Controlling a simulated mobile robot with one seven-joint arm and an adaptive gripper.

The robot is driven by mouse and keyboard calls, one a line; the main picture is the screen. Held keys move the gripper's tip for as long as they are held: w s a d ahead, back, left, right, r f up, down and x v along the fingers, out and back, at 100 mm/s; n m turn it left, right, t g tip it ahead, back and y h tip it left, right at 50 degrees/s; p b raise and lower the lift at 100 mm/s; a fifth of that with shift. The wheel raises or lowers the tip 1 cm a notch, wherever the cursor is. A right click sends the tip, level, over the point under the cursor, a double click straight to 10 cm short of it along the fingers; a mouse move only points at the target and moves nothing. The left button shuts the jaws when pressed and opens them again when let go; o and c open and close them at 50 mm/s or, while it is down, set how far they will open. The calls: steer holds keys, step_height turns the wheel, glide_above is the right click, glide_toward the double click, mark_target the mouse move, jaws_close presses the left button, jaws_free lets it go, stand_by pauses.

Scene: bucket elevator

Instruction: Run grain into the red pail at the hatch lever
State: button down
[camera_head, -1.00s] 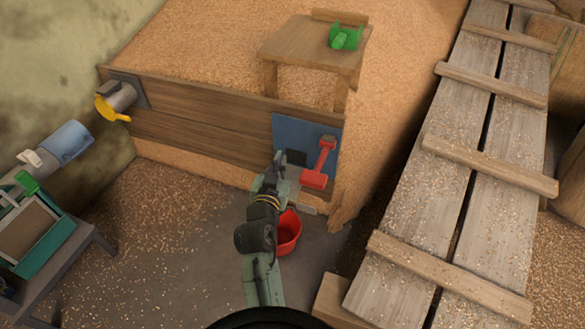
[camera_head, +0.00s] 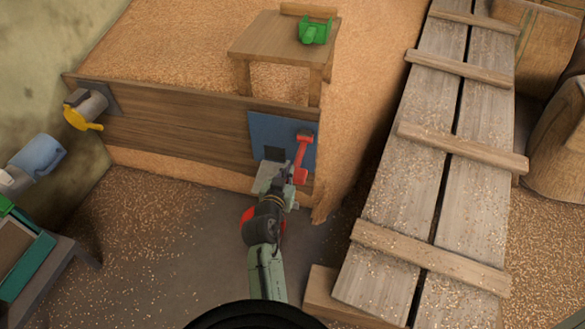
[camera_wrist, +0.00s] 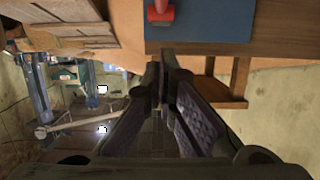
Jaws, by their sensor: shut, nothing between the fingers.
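The red hatch lever (camera_head: 301,157) is mounted on the blue plate (camera_head: 266,128) on the front of the wooden grain bin. Its lower end lies close to my gripper (camera_head: 287,171), which is shut and empty; I cannot tell whether they touch. The red pail (camera_head: 248,215) stands on the floor below the hatch, mostly hidden behind my arm. A pale spout (camera_head: 264,181) shows beside my gripper. In the wrist view, my gripper's fingers (camera_wrist: 163,68) are together, and a red part of the lever (camera_wrist: 160,12) shows near the top edge against the blue plate.
A wooden plank ramp (camera_head: 430,165) with cross cleats lies to the right. A small wooden table (camera_head: 270,38) with a green scoop (camera_head: 316,31) stands on the grain. A yellow-handled spout (camera_head: 86,108) is at the bin's left end. Sacks (camera_head: 560,125) stand far right.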

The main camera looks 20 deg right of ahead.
steer(key=p+x, duration=0.1)
steer(key=x, duration=0.4)
steer(key=shift+w+d+f, duration=0.1)
steer(key=shift+w+d, duration=0.05)
steer(key=shift+w, duration=0.05)
step_height(320, 180, down, 3)
steer(key=shift+s+r, duration=0.1)
steer(key=shift+r, duration=0.1)
steer(key=shift+f, duration=0.6)
